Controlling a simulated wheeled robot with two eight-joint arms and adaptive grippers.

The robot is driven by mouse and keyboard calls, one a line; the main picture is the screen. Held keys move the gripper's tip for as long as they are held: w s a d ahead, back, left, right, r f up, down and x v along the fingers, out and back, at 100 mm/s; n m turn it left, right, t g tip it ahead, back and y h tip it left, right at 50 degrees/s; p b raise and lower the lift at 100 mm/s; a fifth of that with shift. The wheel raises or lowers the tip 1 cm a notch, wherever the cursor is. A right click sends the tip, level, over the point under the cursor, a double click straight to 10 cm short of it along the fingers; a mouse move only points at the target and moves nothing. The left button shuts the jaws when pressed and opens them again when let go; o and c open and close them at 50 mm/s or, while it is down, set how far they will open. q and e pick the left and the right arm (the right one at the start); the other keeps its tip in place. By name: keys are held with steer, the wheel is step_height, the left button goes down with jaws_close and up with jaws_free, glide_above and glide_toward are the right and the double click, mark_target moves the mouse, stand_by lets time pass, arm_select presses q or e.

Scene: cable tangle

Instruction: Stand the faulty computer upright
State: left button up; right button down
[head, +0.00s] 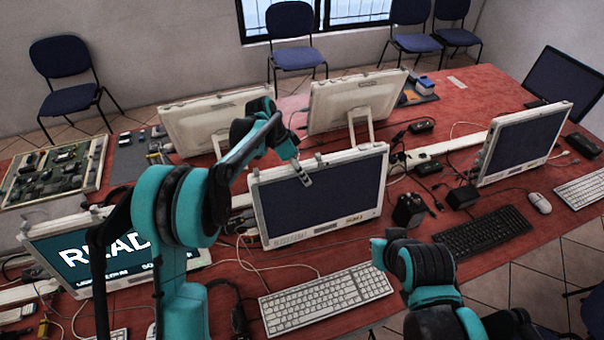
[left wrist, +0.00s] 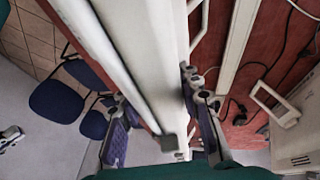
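A cream all-in-one computer (head: 318,205) with a dark screen stands at the middle of the red table, leaning slightly back. I cannot tell from its look whether it is the faulty one. My left gripper (head: 302,172) is at its top edge, with one finger in front of the screen. In the left wrist view the gripper (left wrist: 165,120) straddles the pale computer casing (left wrist: 155,40), one finger on each side. Whether both fingers press on it is unclear. My right arm is at the lower right; its gripper does not show.
The red table (head: 475,95) carries a computer reading "READ…" (head: 70,250), partly behind my left arm. Another dark-screened computer (head: 525,140) stands right, two more (head: 355,100) at the back. A white keyboard (head: 325,300), black keyboard (head: 482,233), adapters (head: 410,210) and loose cables crowd the front.

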arm_select(q)
jaws_close()
steer(key=shift+t, duration=0.8)
steer(key=s, duration=0.1)
steer(key=s+d, duration=0.1)
steer(key=s, duration=0.2)
steer(key=shift+d+r, duration=0.15)
steer(key=shift+r, duration=0.15)
steer(key=o, duration=0.6)
jaws_free()
steer(key=o, duration=0.3)
steer(key=shift+s, duration=0.1)
